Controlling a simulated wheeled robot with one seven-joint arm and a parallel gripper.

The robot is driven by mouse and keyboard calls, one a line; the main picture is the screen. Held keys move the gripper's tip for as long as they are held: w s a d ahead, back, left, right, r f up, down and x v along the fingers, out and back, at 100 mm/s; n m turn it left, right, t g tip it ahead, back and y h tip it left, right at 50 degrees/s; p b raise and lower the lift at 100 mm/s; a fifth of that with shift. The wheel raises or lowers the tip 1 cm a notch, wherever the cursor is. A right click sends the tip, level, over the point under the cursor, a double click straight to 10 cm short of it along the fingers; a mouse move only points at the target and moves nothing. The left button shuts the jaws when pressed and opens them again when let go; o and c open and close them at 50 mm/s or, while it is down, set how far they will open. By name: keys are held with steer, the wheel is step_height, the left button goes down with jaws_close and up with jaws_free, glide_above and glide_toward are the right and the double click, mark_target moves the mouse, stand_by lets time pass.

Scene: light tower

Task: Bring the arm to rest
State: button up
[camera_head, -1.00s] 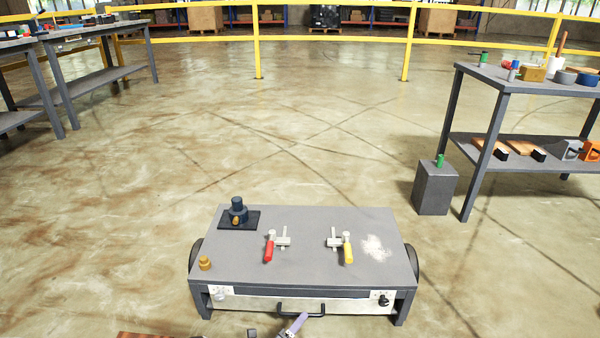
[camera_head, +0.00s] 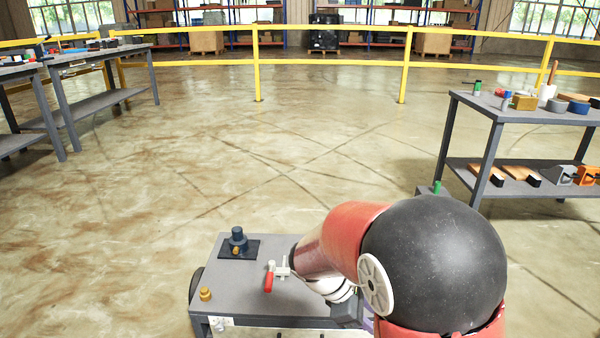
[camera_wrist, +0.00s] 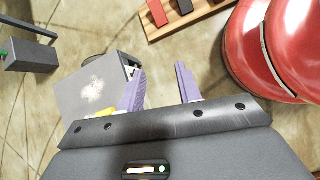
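My arm shows large in the lower right of the head view and covers the right part of the low grey table (camera_head: 235,290). My gripper (camera_wrist: 161,84) shows in the wrist view with its two purple fingers apart and nothing between them. In the head view it is mostly hidden behind my arm. The low table also shows in the wrist view (camera_wrist: 72,95), beyond and left of the fingers, with a white patch and a yellow handle.
On the low table are a red-handled clamp (camera_head: 269,279), a dark cylinder on a black plate (camera_head: 238,240) and a brass knob (camera_head: 205,294). A grey workbench (camera_head: 520,113) stands at right. A yellow rail (camera_head: 330,61) crosses the back. Open floor lies left and behind the table.

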steer(key=s+r+m+t+y+p, duration=0.3)
steer(key=s+r+m+t+y, duration=0.2)
steer(key=s+r+m, duration=1)
steer(key=shift+s+d+r+t+y+p, duration=0.2)
steer(key=shift+d+r+t+y+p, duration=0.2)
steer(key=shift+r+y, duration=1)
